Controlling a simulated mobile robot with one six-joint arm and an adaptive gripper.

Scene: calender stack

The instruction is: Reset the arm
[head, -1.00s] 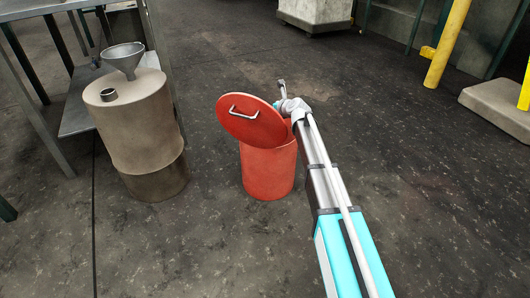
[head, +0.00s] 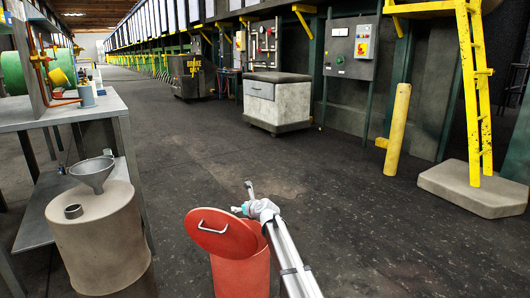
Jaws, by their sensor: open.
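My gripper (head: 243,199) is at the end of my arm, just above and behind the red bin (head: 241,274) in the head view. Its fingers are apart and nothing shows between them. The bin's red lid (head: 221,240), with a pale metal handle, is tilted up over the bin. My wrist overlaps the lid's right edge in the picture, and I cannot tell whether they touch. The inside of the bin is hidden by the lid and my arm.
A beige drum (head: 100,245) with a metal funnel (head: 93,172) stands at the left beside a grey workbench (head: 70,110). A white cabinet (head: 276,101), a yellow post (head: 398,130) and a yellow ladder (head: 474,90) on a plinth stand farther back. The middle floor is open.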

